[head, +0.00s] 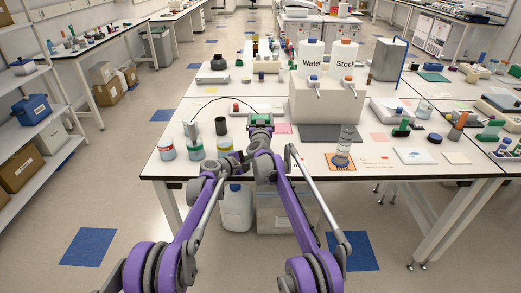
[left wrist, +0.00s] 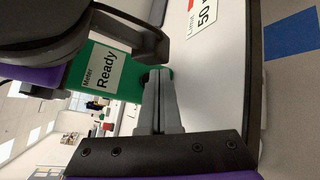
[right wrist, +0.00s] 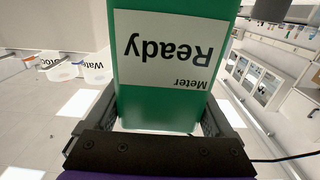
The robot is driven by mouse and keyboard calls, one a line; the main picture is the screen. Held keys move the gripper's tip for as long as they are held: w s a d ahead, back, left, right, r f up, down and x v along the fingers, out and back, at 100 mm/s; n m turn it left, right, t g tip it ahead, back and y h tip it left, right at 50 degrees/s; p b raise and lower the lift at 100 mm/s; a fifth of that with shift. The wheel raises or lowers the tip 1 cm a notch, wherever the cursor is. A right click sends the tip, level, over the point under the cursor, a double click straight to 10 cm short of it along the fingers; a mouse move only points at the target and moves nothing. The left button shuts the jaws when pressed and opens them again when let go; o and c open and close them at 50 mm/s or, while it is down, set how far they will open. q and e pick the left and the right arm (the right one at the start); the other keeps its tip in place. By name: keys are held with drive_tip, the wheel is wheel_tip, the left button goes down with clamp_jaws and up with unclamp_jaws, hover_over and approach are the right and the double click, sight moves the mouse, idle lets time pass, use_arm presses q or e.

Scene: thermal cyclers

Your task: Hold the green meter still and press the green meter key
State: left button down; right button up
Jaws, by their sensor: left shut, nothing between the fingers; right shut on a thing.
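My left gripper (left wrist: 156,78) is shut and empty. Its fingertips are close to the green meter (left wrist: 119,55), by a small dark part at the meter's edge. I cannot tell whether they touch it or whether that part is the key.
Several jars, one of them red-banded (head: 167,149), stand left of the meter. A dark cable arcs behind the jars.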

use_arm(q)
drive_tip(key=shift+w, duration=0.2)
idle(0.5)
drive_tip(key=shift+w, duration=0.25)
drive_tip(key=shift+w, duration=0.4)
idle(0.5)
idle(0.3)
drive_tip(key=shift+s, duration=0.85)
drive_tip(key=shift+s, duration=2.5)
